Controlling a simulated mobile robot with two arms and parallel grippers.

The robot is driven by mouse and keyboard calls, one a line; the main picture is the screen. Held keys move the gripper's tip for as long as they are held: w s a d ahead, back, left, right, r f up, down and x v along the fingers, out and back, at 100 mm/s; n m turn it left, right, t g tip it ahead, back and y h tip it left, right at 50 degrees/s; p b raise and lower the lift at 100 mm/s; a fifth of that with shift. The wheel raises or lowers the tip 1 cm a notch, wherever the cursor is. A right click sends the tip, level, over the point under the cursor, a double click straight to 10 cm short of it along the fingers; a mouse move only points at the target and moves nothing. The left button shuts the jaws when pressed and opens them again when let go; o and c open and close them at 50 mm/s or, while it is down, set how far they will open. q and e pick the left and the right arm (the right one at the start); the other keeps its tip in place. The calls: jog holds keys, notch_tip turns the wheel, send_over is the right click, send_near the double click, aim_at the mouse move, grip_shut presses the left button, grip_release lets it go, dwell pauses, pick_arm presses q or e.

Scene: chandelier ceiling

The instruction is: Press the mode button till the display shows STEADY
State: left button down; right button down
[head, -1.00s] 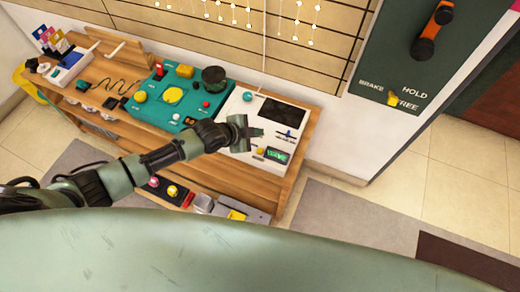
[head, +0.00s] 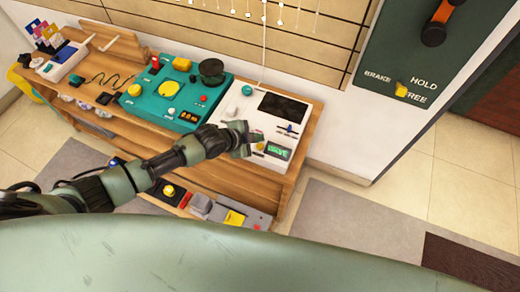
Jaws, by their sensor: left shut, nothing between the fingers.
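A white control panel (head: 264,167) lies at the right end of the wooden bench. It carries a small lit green display (head: 278,151), whose text is too small to read. A small yellow button (head: 259,147) sits just left of that display; I cannot read a label that marks it as the mode button. My left gripper (head: 251,141) is shut and empty over the panel's left part, close to the yellow button. I cannot tell whether it touches the panel. It hides part of the panel's left edge. My right gripper is not in view.
The panel also has a dark screen (head: 283,106), a teal knob (head: 247,90) and a blue slider (head: 289,129). A teal console (head: 150,105) stands to its left. A wall board with an orange-black lever (head: 438,22) is at right.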

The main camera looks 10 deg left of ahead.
aim_at(258, 147)
pick_arm(q)
jog(key=shift+f+b, duration=0.4)
jog(key=shift+f, duration=0.5)
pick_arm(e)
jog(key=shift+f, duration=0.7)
pick_arm(q)
jog(key=shift+f, duration=0.15)
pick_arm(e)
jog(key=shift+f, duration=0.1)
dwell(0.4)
pick_arm(q)
jog(key=shift+f+b, duration=0.3)
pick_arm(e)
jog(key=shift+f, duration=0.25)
pick_arm(q)
jog(key=shift+f+b, duration=0.4)
jog(key=shift+f, duration=0.1)
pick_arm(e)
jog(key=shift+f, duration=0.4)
pick_arm(q)
jog(key=shift+r, duration=0.15)
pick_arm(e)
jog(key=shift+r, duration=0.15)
pick_arm(q)
jog(key=shift+r+p, duration=0.8)
jog(key=shift+p, duration=0.1)
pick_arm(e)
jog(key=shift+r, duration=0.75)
